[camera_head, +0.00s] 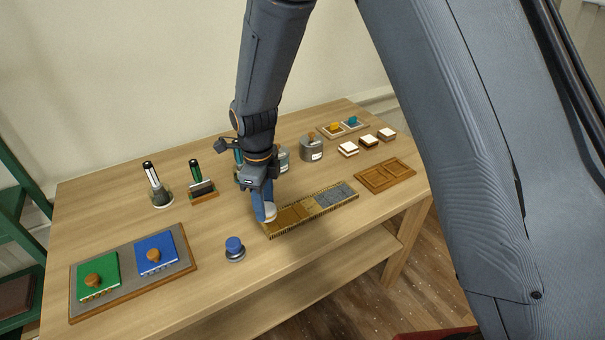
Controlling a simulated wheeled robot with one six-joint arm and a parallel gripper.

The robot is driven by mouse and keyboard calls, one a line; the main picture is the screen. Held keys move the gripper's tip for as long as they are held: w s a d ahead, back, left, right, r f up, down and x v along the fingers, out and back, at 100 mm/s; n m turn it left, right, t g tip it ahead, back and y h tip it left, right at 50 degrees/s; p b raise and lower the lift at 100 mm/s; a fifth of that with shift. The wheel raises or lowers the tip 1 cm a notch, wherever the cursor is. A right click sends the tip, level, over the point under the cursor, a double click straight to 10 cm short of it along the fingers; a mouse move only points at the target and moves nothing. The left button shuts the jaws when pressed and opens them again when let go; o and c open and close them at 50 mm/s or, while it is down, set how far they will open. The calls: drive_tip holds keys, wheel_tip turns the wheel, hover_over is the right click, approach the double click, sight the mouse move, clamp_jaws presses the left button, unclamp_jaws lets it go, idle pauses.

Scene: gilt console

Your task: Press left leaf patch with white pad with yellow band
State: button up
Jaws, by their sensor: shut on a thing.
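A long narrow board (337,205) lies in the middle of the table, with gold-brown patches at its left and grey patches at its right. The left patch (285,219) is the gold-brown end, partly hidden by my gripper. My gripper (265,207) points down over the board's left end and is shut on a small white pad (270,214). Its blue fingers hide most of the pad, and I cannot make out a yellow band. The pad is at or just above the board; I cannot tell whether it touches.
A blue-topped round knob (235,249) stands near the front. A grey tray (128,262) with green and blue blocks is at left. Brushes (157,185) and tins (312,148) stand behind. A brown tray (385,176) and white-brown blocks (368,141) are at right.

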drive_tip(key=shift+d+r+p, duration=0.1)
drive_tip(key=shift+r+p, duration=1.3)
drive_tip(key=shift+r, duration=0.8)
